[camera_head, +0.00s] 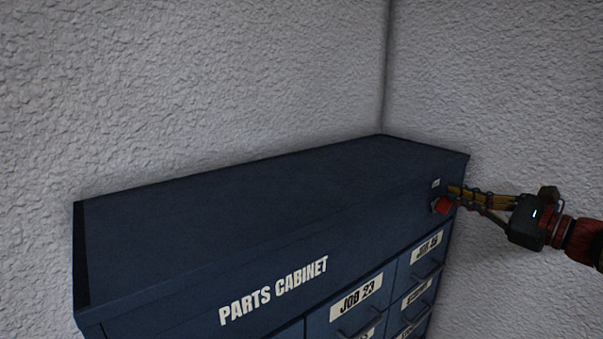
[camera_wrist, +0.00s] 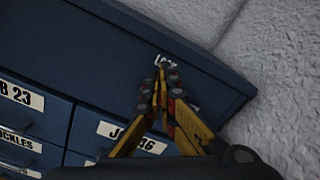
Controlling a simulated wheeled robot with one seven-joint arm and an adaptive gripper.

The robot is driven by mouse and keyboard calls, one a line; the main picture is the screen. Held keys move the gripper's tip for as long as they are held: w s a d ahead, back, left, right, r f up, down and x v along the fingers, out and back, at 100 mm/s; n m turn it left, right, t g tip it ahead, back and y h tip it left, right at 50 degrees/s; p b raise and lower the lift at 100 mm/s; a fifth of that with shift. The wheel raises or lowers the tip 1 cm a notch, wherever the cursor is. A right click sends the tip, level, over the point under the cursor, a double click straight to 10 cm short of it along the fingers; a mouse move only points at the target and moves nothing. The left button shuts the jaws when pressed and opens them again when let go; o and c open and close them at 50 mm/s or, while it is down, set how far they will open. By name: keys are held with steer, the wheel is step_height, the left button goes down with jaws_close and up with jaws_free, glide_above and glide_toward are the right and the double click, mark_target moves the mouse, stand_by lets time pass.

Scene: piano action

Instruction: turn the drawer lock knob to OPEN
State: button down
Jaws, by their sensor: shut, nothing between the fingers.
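The dark blue parts cabinet (camera_head: 200,225) stands in the corner, with its name in white on the front. The red lock knob (camera_head: 440,205) is on the cabinet's upper front at the right end, below a small white label (camera_head: 436,183). My gripper (camera_head: 450,197) reaches in from the right, its fingertips at the knob. In the wrist view my yellow gripper fingers (camera_wrist: 161,75) are shut with their tips together, just below a white label (camera_wrist: 165,60) whose letters are partly hidden. The fingers hide most of the knob there, so its setting cannot be read.
Labelled drawers with handles lie below the knob, among them JOB 23 (camera_head: 357,298) and another JOB drawer (camera_head: 427,247). Rough white walls (camera_head: 200,80) close in behind and to the right of the cabinet. The cabinet top is bare.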

steer(key=v, duration=0.6)
stand_by(0.3)
steer(key=shift+s, duration=0.1)
step_height(320, 180, down, 3)
steer(key=s+a+n+b, duration=0.2)
steer(key=s+a+n, duration=0.1)
steer(key=n, duration=0.3)
steer(key=x, duration=0.6)
steer(key=shift+w+a+f, duration=0.1)
steer(key=shift+w, duration=0.25)
steer(key=shift+w+d+f, duration=0.1)
steer(key=shift+w+d, duration=0.25)
steer(key=shift+d, duration=0.1)
stand_by(1.2)
steer(key=shift+w+d+r+b, duration=0.15)
steer(key=shift+r+b, duration=0.2)
steer(key=shift+b, duration=0.2)
